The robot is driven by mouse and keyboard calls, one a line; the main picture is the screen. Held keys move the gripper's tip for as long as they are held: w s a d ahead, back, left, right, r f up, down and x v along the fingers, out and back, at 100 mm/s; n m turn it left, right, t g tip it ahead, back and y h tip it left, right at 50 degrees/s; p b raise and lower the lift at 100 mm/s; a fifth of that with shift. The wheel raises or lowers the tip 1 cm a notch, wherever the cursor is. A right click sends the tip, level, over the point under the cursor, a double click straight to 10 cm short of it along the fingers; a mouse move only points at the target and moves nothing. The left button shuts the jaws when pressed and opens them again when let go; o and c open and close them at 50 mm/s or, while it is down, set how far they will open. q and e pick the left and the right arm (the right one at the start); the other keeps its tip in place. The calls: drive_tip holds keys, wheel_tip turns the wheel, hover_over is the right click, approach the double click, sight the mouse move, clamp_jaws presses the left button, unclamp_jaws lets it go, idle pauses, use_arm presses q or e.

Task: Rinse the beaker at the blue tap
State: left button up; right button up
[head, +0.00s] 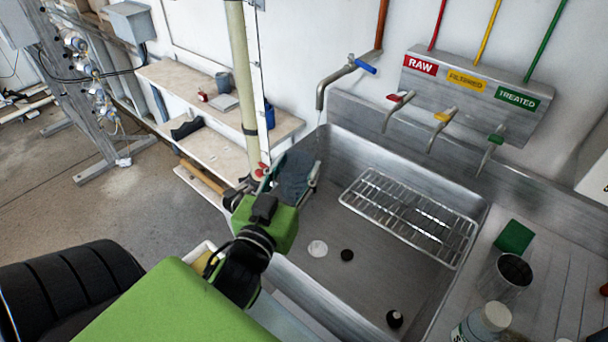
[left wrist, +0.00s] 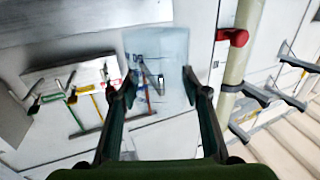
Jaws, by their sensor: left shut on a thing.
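The beaker (head: 296,172) is clear, bluish glass, held over the left end of the sink. It shows in the left wrist view (left wrist: 160,62) between both fingers. My left gripper (head: 288,184) is shut on it; its fingers also flank it in the left wrist view (left wrist: 160,88). The blue tap (head: 342,75) has a blue lever and a spout bent down above and slightly right of the beaker. A faint thin streak hangs below the spout, toward the beaker's rim; I cannot tell whether it enters. Whether the beaker holds liquid is unclear. My right gripper is out of view.
The steel sink (head: 365,275) holds a wire rack (head: 410,218) and small round items. Red, yellow and green taps line the wall at right. A sponge (head: 514,236), a cup (head: 512,275) and a bottle (head: 482,325) stand right. A pale pipe (head: 243,70) rises close left of the beaker.

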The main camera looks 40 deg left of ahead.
sight(302, 164)
use_arm(q)
drive_tip(key=shift+w+a+f+b, duration=0.1)
drive_tip(key=shift+w+f+b, duration=0.05)
drive_tip(key=shift+w+b, duration=0.2)
drive_tip(key=shift+w+a+f+b, duration=0.1)
drive_tip(key=shift+w+b, duration=0.1)
drive_tip(key=shift+w, duration=0.2)
drive_tip(key=x, duration=0.2)
drive_tip(key=shift+w+f, duration=0.15)
drive_tip(key=shift+w, duration=0.15)
drive_tip(key=f+x, duration=0.2)
drive_tip(key=x, duration=0.7)
drive_tip(key=shift+w, duration=0.15)
drive_tip(key=shift+d, duration=0.25)
drive_tip(key=shift+w+d, duration=0.1)
drive_tip(key=shift+d, duration=0.3)
drive_tip(key=shift+a, duration=0.25)
drive_tip(key=shift+a, duration=0.35)
